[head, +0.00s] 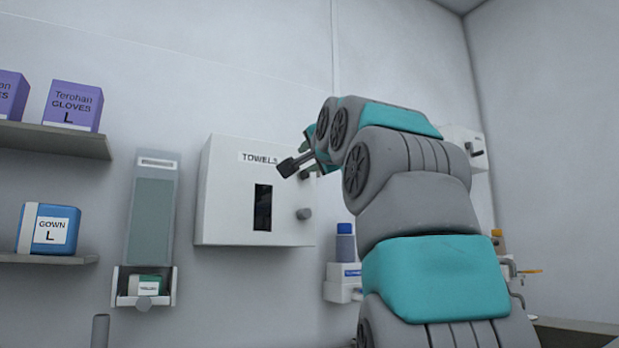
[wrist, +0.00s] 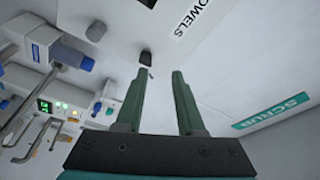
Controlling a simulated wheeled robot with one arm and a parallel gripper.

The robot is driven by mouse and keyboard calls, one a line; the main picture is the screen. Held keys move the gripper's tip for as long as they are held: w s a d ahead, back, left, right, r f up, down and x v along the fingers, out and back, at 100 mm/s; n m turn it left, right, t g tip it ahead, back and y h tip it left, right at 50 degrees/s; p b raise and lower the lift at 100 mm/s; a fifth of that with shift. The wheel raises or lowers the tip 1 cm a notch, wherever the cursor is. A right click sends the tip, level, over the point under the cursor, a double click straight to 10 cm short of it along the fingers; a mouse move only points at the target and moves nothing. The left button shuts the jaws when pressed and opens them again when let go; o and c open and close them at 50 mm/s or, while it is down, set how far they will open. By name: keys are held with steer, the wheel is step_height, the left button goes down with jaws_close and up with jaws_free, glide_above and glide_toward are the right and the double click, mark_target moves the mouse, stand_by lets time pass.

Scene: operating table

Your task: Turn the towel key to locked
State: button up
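The white towel box (head: 225,190) with a "TOWELS" label hangs on the wall in the head view, left of my arm. A dark key or knob (head: 306,174) shows at its upper right, partly behind my gripper. The wrist view shows this dark piece (wrist: 146,59) with a small light tip, just beyond my fingertips. My gripper (wrist: 161,74) is open and empty, its two green fingers apart and pointing at the box front. The fingers do not appear to touch the key. Which way the key is turned cannot be made out.
A grey round knob (head: 304,214) sits lower on the box front. A glass-fronted dispenser (head: 152,220) and shelves with a gown box (head: 49,229) and glove boxes (head: 73,105) are at left.

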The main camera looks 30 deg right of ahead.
mark_target(305, 174)
steer(key=d+f+n+t+y+b, duration=0.3)
steer(key=d+n+y+b, duration=0.15)
steer(key=n, duration=1.25)
steer(key=p+x, duration=0.4)
steer(key=x, duration=0.4)
steer(key=shift+a+y, duration=0.3)
steer(key=shift+y, duration=0.15)
steer(key=shift+c, duration=0.2)
steer(key=shift+w, duration=0.1)
jaws_close()
